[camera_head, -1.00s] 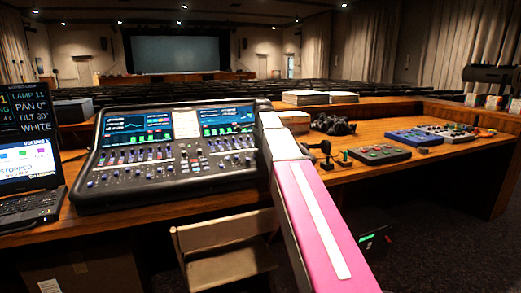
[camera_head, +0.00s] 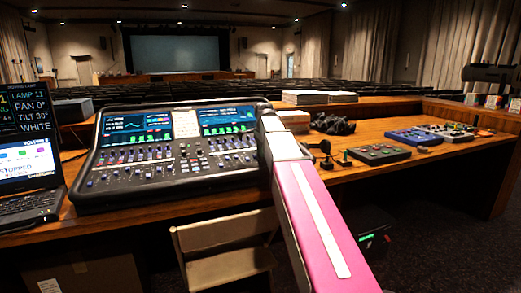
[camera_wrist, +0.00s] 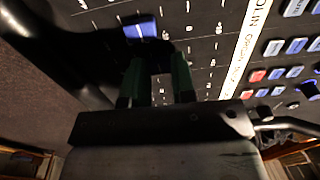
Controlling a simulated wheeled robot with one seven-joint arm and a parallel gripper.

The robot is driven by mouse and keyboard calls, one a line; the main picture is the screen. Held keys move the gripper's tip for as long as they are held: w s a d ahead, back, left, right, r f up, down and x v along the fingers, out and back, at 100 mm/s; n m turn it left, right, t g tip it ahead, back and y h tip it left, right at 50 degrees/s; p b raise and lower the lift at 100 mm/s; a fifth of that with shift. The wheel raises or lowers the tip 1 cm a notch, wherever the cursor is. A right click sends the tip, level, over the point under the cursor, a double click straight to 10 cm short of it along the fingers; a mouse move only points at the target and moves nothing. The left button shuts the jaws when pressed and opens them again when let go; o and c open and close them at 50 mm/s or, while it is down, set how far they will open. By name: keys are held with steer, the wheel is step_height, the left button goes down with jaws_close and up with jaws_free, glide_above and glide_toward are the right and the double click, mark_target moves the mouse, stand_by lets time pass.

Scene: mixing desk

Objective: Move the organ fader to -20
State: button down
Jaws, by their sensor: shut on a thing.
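The mixing desk (camera_head: 170,186) stands on the wooden table at centre left in the head view, with rows of faders and knobs and lit screens. My pink and white arm reaches over its right end, hiding part of it and my gripper there. In the wrist view my gripper (camera_wrist: 160,62) points down at the panel, its two dark green fingers on either side of a dark, narrow gap. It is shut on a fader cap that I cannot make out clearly. A blue cap (camera_wrist: 141,29) shows just beyond the fingertips. A white label strip (camera_wrist: 247,45) with partly readable lettering, seemingly including ORGAN, runs to the right.
Several blue, white and red buttons (camera_wrist: 285,72) lie right of the label strip. A laptop (camera_head: 30,178) stands left of the desk. Small effect boxes (camera_head: 378,154) lie on the table to the right. A chair (camera_head: 225,240) stands in front.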

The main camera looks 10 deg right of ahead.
steer(key=shift+s, duration=0.5)
steer(key=shift+w, duration=0.15)
steer(key=c, duration=0.9)
jaws_free()
steer(key=shift+s+d+r, duration=0.1)
steer(key=shift+s+r, duration=0.1)
steer(key=shift+r, duration=1.6)
steer(key=shift+s+r, duration=0.2)
steer(key=shift+r, duration=1.55)
steer(key=shift+s+d+r, duration=0.1)
steer(key=shift+s+r, duration=0.1)
steer(key=shift+r, duration=1.6)
